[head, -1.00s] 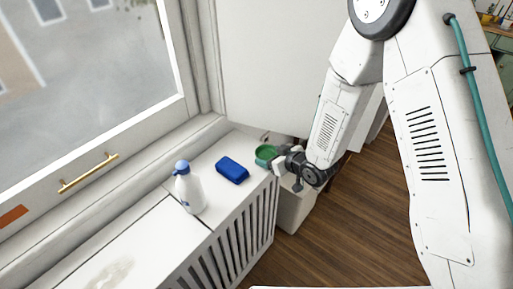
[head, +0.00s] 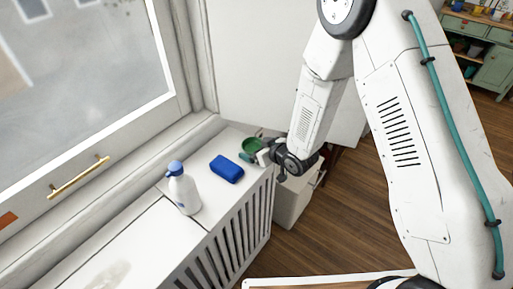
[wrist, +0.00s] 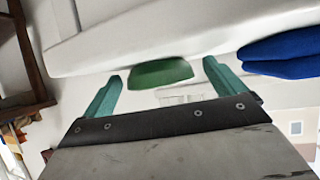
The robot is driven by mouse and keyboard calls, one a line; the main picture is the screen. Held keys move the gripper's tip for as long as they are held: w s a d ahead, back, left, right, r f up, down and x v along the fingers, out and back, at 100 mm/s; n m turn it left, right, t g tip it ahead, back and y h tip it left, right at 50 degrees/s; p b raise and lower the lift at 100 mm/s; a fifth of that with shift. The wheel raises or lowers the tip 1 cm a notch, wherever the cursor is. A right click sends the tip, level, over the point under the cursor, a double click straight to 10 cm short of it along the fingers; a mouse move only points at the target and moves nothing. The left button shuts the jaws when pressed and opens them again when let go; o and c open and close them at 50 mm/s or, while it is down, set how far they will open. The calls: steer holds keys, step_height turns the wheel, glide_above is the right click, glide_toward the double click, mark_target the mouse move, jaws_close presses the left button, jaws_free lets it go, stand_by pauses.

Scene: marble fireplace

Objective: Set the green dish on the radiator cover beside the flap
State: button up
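The green dish (head: 250,146) is at the far end of the white radiator cover (head: 203,183), close to the wall. My gripper (head: 264,155) is at the dish's right side and hides part of it in the head view. In the wrist view my gripper (wrist: 160,83) has its two teal fingers wide apart. The dish (wrist: 160,74) shows beyond and between the fingertips, with gaps on both sides. I cannot tell how the dish's underside meets the cover. A seam crosses the cover's top near the bottle; I cannot tell for sure which part is the flap.
A white spray bottle (head: 183,190) with a blue top stands nearer. A pale box (head: 292,203) stands on the floor beside the cover.

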steer(key=shift+a+r, duration=0.1)
steer(key=shift+r, duration=0.15)
steer(key=v, duration=1.2)
steer(key=shift+f, duration=0.1)
steer(key=shift+c, duration=0.2)
stand_by(1.7)
